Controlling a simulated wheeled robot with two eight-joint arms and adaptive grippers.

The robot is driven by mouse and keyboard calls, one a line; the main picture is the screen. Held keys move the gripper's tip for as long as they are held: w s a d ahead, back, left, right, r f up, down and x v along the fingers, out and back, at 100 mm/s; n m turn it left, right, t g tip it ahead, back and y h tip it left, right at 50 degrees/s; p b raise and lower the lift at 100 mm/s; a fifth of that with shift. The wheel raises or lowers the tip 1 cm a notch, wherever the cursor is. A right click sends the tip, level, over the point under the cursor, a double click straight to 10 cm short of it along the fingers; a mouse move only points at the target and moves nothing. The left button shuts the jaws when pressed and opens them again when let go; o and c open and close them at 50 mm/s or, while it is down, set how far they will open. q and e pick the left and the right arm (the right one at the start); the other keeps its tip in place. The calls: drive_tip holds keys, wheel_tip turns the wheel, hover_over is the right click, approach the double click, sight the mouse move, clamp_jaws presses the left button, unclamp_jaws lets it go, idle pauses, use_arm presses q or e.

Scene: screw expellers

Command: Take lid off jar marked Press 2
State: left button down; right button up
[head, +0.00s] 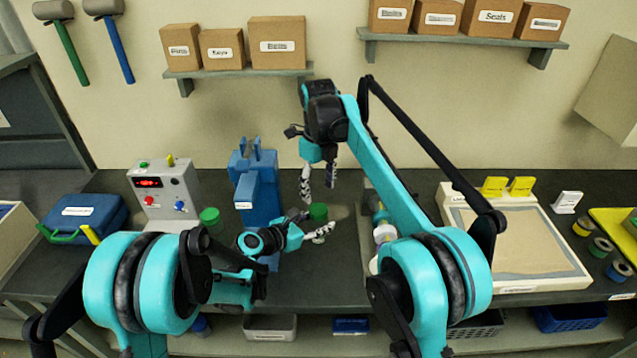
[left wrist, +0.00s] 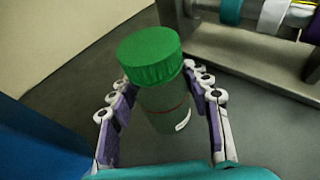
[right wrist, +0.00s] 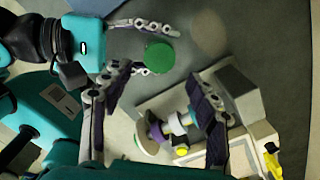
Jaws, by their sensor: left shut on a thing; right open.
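A jar with a green lid (head: 318,211) stands on the dark bench right of the blue press. In the left wrist view its lid (left wrist: 150,55) sits on the dark green jar body (left wrist: 165,105). A small white label shows at its side, too small to read. My left gripper (head: 312,227) is shut around the jar body, below the lid. My right gripper (head: 319,183) is open and empty, pointing down above the jar. In the right wrist view the lid (right wrist: 160,57) lies beyond my right fingertips (right wrist: 150,98), apart from them.
The blue press (head: 256,190) stands close left of the jar. A grey control box (head: 165,195) and another green-topped item (head: 210,215) are farther left. A grey machine with coloured rings (right wrist: 190,120) stands right of the jar. A sand tray (head: 520,240) is far right.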

sight(319, 209)
wheel_tip(319, 209, down, 7)
drive_tip(key=shift+r, duration=0.1)
idle(0.3)
